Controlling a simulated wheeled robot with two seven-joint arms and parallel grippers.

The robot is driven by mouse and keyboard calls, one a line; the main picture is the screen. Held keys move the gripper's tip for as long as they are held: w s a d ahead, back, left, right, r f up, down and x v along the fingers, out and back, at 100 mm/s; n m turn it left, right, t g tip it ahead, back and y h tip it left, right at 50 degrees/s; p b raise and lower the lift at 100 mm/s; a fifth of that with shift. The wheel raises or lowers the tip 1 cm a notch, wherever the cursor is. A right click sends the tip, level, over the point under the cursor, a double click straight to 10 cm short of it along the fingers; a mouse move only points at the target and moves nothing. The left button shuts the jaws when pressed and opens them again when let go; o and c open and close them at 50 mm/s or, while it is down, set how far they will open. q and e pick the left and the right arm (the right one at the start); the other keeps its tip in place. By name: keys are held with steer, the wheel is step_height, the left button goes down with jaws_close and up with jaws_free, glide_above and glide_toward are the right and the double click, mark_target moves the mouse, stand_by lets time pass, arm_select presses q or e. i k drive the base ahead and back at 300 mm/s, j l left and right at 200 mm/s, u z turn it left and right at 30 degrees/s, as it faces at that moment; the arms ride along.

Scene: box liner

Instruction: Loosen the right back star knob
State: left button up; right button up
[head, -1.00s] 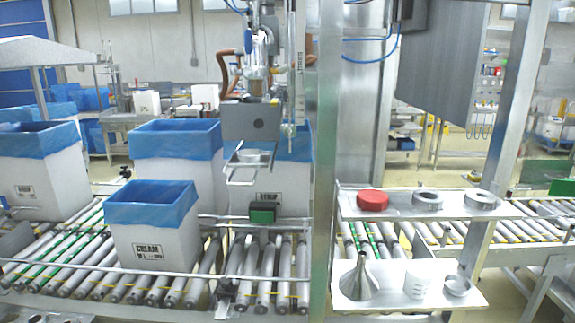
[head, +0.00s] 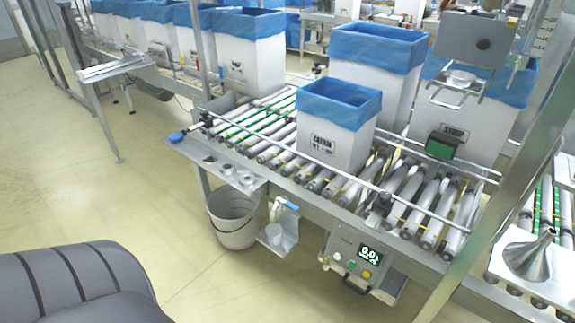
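I cannot make out a star knob for certain in the head view. A blue knob-like end (head: 177,137) sits at the left end of the front guide rail (head: 330,166). A small dark fitting (head: 208,118) is near it, and a dark clamp (head: 384,199) sits farther right along the rail. Another small dark fitting (head: 318,68) shows behind the conveyor; its shape is too small to tell. Neither of my grippers is in view.
White boxes with blue liners, one marked CREAM (head: 325,145), stand on the roller conveyor (head: 275,150). A control box (head: 362,262), a bucket (head: 233,225) and a steel funnel (head: 530,258) are along the front.

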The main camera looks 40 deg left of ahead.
mark_target(205, 114)
steer(key=u, duration=1.75)
steer(key=z, duration=0.35)
